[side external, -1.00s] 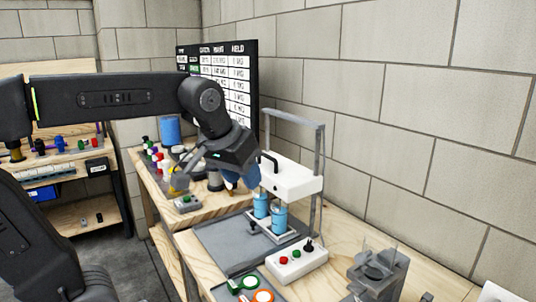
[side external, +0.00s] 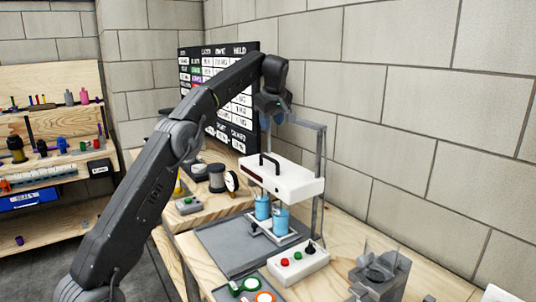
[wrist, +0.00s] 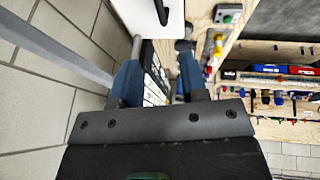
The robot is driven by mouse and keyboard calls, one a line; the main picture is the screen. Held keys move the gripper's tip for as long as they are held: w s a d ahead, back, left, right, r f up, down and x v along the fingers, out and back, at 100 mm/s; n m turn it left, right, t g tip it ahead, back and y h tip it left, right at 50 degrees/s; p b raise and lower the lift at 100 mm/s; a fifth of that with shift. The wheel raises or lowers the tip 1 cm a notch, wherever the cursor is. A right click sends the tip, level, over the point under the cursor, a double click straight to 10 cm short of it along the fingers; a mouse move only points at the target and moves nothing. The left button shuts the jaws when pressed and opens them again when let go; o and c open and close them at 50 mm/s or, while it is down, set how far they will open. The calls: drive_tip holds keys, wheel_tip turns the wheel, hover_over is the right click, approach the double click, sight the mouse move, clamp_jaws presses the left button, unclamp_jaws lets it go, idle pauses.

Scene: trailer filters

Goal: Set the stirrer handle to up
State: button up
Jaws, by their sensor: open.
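The stirrer is a white box head (side external: 292,178) on a grey metal frame (side external: 320,170). Its black handle (side external: 268,160) is on the head's left side. Two blue cups (side external: 263,207) stand below the head on a small plate. My gripper (side external: 280,118) is above and behind the head, near the top of the frame, and holds nothing. In the wrist view my gripper (wrist: 161,52) has its two fingers apart. The black handle (wrist: 162,12) and part of the white head (wrist: 150,20) show at the top edge there, beyond the fingertips.
A control box (side external: 298,263) with red and green buttons and a black knob stands in front of the frame. A grey tray (side external: 228,245) lies to the left. A clear-walled grey fixture (side external: 380,272) is at the right. A black board (side external: 190,85) and block wall are behind.

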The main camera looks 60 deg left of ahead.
sight(268, 157)
drive_tip(key=x, duration=1.4)
drive_tip(key=shift+a, duration=0.2)
drive_tip(key=shift+c, duration=0.4)
clamp_jaws()
